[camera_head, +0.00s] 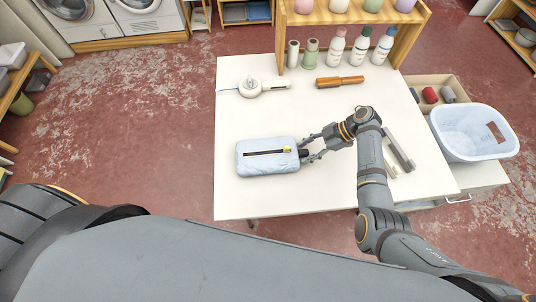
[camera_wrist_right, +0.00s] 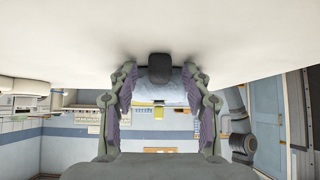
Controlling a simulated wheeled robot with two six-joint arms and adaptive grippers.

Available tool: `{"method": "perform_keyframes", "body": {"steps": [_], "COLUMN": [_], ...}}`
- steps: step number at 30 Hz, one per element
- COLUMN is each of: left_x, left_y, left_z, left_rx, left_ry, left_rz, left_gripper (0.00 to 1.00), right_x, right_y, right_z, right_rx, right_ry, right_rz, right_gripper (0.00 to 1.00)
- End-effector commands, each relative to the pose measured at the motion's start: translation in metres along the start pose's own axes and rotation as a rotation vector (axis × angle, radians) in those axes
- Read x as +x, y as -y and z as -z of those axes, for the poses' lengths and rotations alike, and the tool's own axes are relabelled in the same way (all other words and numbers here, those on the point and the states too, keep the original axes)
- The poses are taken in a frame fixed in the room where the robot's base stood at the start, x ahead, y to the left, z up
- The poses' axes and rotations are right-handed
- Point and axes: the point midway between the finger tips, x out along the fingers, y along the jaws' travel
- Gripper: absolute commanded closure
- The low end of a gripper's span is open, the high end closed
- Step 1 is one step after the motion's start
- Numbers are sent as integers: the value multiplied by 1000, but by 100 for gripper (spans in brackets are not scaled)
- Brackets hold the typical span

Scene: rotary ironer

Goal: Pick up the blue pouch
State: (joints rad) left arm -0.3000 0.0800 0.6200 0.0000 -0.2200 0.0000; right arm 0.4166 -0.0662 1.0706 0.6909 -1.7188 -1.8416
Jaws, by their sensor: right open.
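The blue pouch (camera_head: 266,164) lies flat on the white table (camera_head: 238,203). It is pale blue with a dark zipper across its top and a yellow tag. A small dark tab (camera_head: 303,153) sticks out at its right end. My right gripper (camera_head: 309,149) is open at that end, fingers pointing at the pouch. In the right wrist view, which is upside down, the dark tab (camera_wrist_right: 160,67) lies between the two fingers, with the pouch (camera_wrist_right: 145,91) behind it. I cannot tell whether the fingers touch the pouch. My left gripper is not in view.
A wooden shelf (camera_head: 281,37) with bottles stands at the table's back. A white tool (camera_head: 250,87) and an orange-brown wooden tool (camera_head: 340,81) lie in front of it. A grey bar (camera_head: 399,147) lies beside my right arm. A pale blue basket (camera_head: 470,136) stands at right.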

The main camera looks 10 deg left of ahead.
Motion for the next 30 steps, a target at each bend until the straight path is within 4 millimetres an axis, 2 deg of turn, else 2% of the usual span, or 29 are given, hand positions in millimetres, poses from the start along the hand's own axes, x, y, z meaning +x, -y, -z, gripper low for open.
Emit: {"method": "perform_keyframes", "body": {"steps": [1,11,22,30], "left_x": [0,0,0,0], "left_y": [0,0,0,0], "left_z": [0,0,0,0], "left_rx": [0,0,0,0], "left_ry": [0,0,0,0], "left_rz": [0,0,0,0], "left_gripper": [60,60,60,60], "right_x": [0,0,-6,-48], "right_y": [0,0,-1,-1], "right_z": [0,0,6,48], "right_rx": [0,0,-3,-4], "right_ry": [0,0,-1,-1], "right_rz": [0,0,-2,-3], "right_gripper": [55,100,100,100]}}
